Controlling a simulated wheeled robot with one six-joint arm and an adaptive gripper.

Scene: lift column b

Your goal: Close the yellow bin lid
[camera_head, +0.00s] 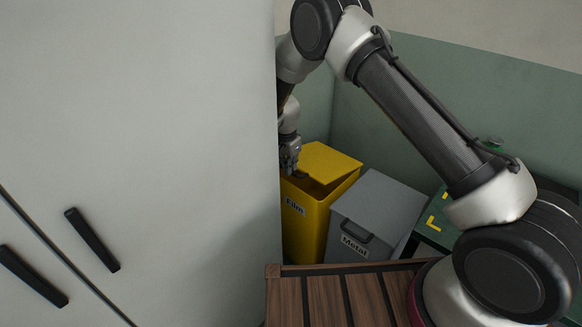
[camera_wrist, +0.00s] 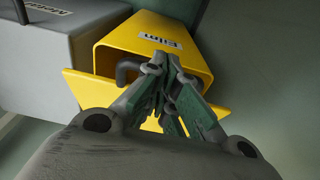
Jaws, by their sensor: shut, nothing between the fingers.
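The yellow bin (camera_head: 308,228) labelled "Film" stands beside the cabinet, and its left side is hidden. Its yellow lid (camera_head: 330,160) is tilted up, with a dark gap between it and the bin's rim. My gripper (camera_head: 291,168) is at the lid's front left edge, partly cut off by the cabinet. In the wrist view the bin (camera_wrist: 200,62) appears upside down, with a dark handle (camera_wrist: 128,68) beside my fingertips (camera_wrist: 162,62). My fingers are shut and empty, in front of the lid (camera_wrist: 82,92). I cannot tell whether they touch it.
A grey bin (camera_head: 375,205) labelled "Metal" stands close to the right of the yellow one. A dark green bin (camera_head: 430,232) with yellow marks is farther right. A white cabinet (camera_head: 140,150) fills the left. A wooden slatted surface (camera_head: 325,300) is in front.

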